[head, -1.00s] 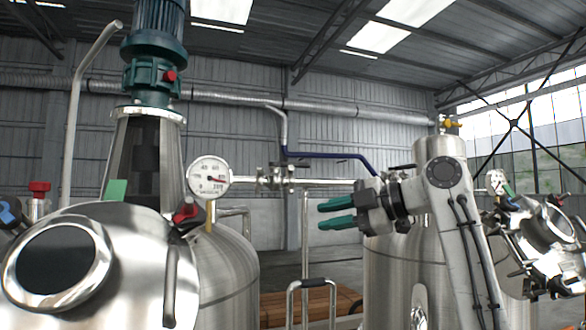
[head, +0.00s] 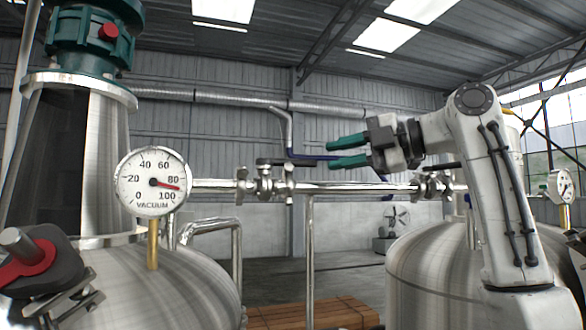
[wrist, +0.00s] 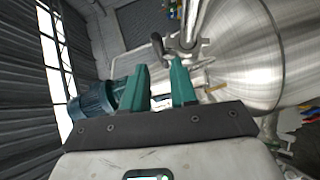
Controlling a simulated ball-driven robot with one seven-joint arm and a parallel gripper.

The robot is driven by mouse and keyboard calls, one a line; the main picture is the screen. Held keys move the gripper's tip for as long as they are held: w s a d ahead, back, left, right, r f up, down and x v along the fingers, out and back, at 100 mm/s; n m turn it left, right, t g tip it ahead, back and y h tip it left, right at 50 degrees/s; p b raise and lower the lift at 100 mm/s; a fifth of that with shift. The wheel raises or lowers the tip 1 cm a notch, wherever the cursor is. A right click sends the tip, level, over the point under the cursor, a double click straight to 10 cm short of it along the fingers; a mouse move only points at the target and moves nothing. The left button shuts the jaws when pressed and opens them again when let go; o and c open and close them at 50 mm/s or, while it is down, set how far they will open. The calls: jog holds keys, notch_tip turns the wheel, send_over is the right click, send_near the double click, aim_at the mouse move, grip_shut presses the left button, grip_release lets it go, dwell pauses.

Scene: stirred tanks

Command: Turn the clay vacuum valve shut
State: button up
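No valve in view is clearly clay-coloured, so I cannot tell which one is the clay vacuum valve. One steel valve (head: 264,187) with a dark lever sits on the horizontal pipe right of the vacuum gauge (head: 151,183). Another valve (head: 434,187) with a dark lever is further right on that pipe, below my wrist. My gripper (head: 347,152) is raised above the pipe between these valves, its green fingers pointing left, open and empty. In the wrist view the fingers (wrist: 160,90) are apart, and a dark curved lever (wrist: 157,42) shows beyond them.
A steel tank (head: 185,275) stands at left and another tank (head: 435,265) at right below my arm. A red-and-grey handle (head: 35,262) is at lower left. A vertical pipe (head: 310,250) rises between the tanks, with wooden planks (head: 315,313) on the floor behind.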

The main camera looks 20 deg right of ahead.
aim_at(304, 162)
jog(key=p+x, duration=0.3)
jog(key=x, duration=0.6)
jog(key=shift+w+a+p, duration=0.15)
jog(key=shift+w+p, duration=0.15)
jog(key=shift+p, duration=0.05)
jog(key=shift+w+a+f, duration=0.1)
jog(key=shift+w+a, duration=0.3)
jog(key=shift+a, duration=0.05)
jog(key=shift+c, duration=0.2)
grip_shut()
